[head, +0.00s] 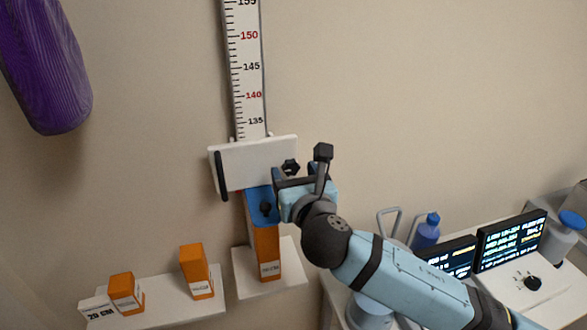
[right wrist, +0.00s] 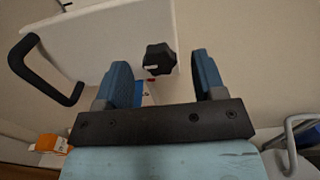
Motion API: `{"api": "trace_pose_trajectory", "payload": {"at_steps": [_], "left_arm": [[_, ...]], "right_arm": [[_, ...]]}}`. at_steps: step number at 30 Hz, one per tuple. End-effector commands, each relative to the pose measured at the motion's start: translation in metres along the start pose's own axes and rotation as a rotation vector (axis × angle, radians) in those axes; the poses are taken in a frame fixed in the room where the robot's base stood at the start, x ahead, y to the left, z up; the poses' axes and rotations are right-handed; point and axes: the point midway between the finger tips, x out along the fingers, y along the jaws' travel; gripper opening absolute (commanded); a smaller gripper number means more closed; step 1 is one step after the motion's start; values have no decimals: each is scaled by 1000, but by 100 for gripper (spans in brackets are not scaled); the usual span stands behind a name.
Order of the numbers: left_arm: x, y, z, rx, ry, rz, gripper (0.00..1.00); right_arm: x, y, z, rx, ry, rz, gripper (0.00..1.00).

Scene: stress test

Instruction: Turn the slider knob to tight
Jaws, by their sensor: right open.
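The slider is a white plate (head: 255,163) on the upright height scale (head: 245,65), with a black handle at its left. The black lobed slider knob (head: 290,167) sits at the plate's right end. The knob also shows in the right wrist view (right wrist: 159,59), with a small pale mark on it. My right gripper (head: 299,180) is open and empty in front of the knob, slightly below it. In the right wrist view its two blue fingers stand left and right of the knob, apart from it. My left gripper is not in view.
An orange box with a blue top (head: 265,247) stands below the slider on a white base. Smaller orange boxes (head: 196,270) stand on a white step at the left. A purple object (head: 45,70) hangs upper left. Screens (head: 511,240) and a blue bottle (head: 426,232) are at the right.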

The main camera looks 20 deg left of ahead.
Motion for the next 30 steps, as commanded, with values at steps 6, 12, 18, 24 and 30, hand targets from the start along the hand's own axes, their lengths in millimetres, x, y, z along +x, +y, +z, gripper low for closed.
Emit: {"api": "trace_pose_trajectory", "payload": {"at_steps": [6,12,18,24,30], "left_arm": [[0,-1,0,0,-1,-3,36],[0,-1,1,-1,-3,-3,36],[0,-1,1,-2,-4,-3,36],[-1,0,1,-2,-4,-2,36],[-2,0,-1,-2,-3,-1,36]], "right_arm": [[10,0,0,0,-1,1,64],[10,0,0,0,0,1,64],[10,0,0,0,0,1,20],[10,0,0,4,0,1,14],[9,0,-1,51,2,1,14]]}}
